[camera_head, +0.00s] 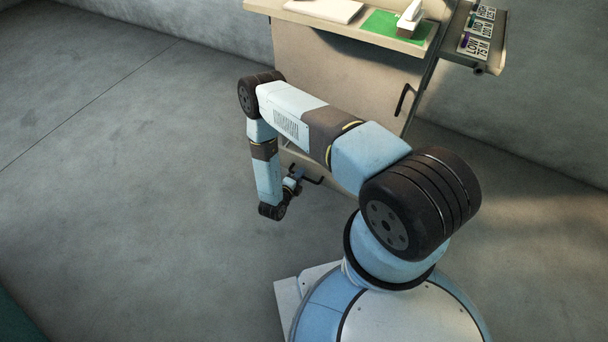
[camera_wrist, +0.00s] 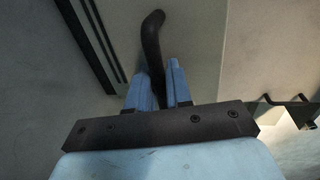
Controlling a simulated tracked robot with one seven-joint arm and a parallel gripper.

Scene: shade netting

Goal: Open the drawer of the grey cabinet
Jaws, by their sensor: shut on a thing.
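The grey cabinet (camera_head: 340,75) stands at the top of the head view and looks beige-grey in this light. A dark bar handle (camera_head: 306,174) sits low on its front, beside my gripper (camera_head: 294,185). My arm hides much of the lower front. In the wrist view, my gripper (camera_wrist: 160,82) has its two blue fingers shut on the dark handle (camera_wrist: 152,40), which passes between them. The pale panel behind the handle fills the upper middle of that view. I cannot tell whether the drawer stands out from the cabinet.
A second dark handle (camera_head: 403,101) is on the upper front panel at the right. A green mat (camera_head: 385,24) and a white sheet (camera_head: 322,9) lie on top. A side shelf (camera_head: 484,50) carries printed labels. The concrete floor (camera_head: 120,130) to the left is clear.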

